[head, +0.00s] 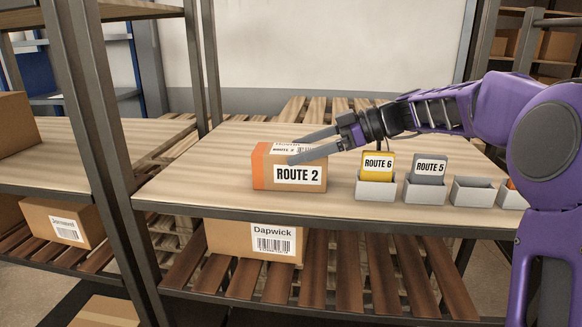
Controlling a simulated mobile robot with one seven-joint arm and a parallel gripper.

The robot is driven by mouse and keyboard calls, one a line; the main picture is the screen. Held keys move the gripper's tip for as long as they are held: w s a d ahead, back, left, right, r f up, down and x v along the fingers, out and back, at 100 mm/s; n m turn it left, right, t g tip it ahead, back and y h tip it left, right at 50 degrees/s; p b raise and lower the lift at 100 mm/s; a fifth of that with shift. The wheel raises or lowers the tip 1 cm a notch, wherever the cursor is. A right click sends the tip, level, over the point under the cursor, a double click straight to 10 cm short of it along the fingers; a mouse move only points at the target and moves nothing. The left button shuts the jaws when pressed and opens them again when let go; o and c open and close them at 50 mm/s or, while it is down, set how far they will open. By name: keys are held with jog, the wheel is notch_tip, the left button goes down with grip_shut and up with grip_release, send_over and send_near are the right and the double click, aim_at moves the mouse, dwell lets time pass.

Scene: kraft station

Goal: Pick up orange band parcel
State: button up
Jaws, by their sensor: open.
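The orange band parcel (262,170) is a brown box with an orange left end, standing on the wooden shelf top (230,205). Its front carries a white "ROUTE 2" label, and another label shows on its top. My gripper (289,152) reaches in from the right with its fingers pointing left. The fingers are open and appear at the parcel's top and right part, partly covering it. I cannot tell whether they touch it or lie on either side of it.
Right of the parcel stand grey holders with a yellow "ROUTE 6" card (378,165) and a grey "ROUTE 5" card (429,168). An empty grey holder (472,195) follows. A "Dapwick" box (230,240) sits on the lower slats. A dark post (95,130) stands left.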

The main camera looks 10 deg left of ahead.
jog(key=shift+x, duration=1.5)
jog(key=shift+d, duration=0.1)
jog(key=c, duration=1.3)
jog(key=shift+c, duration=0.8)
jog(key=shift+r, duration=0.25)
